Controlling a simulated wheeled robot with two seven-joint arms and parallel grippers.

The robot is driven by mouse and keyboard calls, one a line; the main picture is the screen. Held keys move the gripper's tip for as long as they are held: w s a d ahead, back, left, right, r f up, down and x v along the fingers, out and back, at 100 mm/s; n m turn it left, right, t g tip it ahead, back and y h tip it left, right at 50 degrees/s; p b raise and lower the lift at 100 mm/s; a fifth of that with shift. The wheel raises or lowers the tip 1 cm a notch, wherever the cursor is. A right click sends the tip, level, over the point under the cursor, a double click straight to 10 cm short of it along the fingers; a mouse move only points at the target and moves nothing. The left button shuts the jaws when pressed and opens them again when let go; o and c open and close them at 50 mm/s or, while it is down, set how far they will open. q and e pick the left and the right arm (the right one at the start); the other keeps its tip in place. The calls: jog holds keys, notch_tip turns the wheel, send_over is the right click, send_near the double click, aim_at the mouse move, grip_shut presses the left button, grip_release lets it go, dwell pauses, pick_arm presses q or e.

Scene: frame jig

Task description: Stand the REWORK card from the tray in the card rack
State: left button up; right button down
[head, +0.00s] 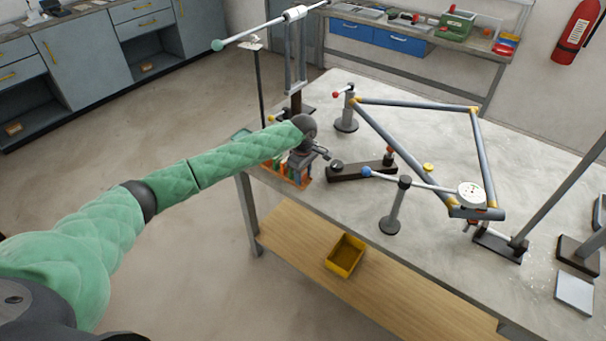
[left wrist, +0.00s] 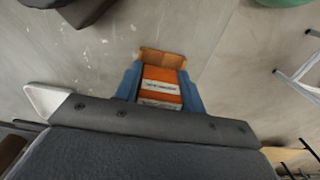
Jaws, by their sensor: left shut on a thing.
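My left gripper (head: 298,178) is at the left corner of the workbench, pointing down, partly hidden by its own wrist. In the left wrist view its blue fingers (left wrist: 160,90) are shut on an orange card (left wrist: 161,74) with a white label strip; the lettering is too small to read. A brown-orange piece (left wrist: 162,57) shows just beyond the card; I cannot tell whether they touch. In the head view an orange slotted holder (head: 276,170), perhaps the card rack, stands around the gripper's fingers. How deep the card sits is hidden. No tray can be made out for certain. My right gripper is out of view.
A dark block (head: 350,173) stands close right of the gripper. A tubular frame (head: 408,160) on posts, with a dial gauge (head: 471,194), fills the bench middle. A tall stand (head: 295,60) rises behind my wrist. A yellow bin (head: 345,256) sits on the lower shelf.

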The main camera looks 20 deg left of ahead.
pick_arm(q)
jog(key=shift+f, duration=0.1)
jog(key=o, duration=1)
jog(key=shift+o, duration=0.2)
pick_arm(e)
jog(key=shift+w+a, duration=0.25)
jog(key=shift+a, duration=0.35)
pick_arm(q)
jog(key=shift+r, duration=0.3)
notch_tip(320, 180, up, 6)
jog(key=shift+f+b, duration=0.25)
jog(key=shift+b, duration=1)
jog(key=shift+r, duration=0.8)
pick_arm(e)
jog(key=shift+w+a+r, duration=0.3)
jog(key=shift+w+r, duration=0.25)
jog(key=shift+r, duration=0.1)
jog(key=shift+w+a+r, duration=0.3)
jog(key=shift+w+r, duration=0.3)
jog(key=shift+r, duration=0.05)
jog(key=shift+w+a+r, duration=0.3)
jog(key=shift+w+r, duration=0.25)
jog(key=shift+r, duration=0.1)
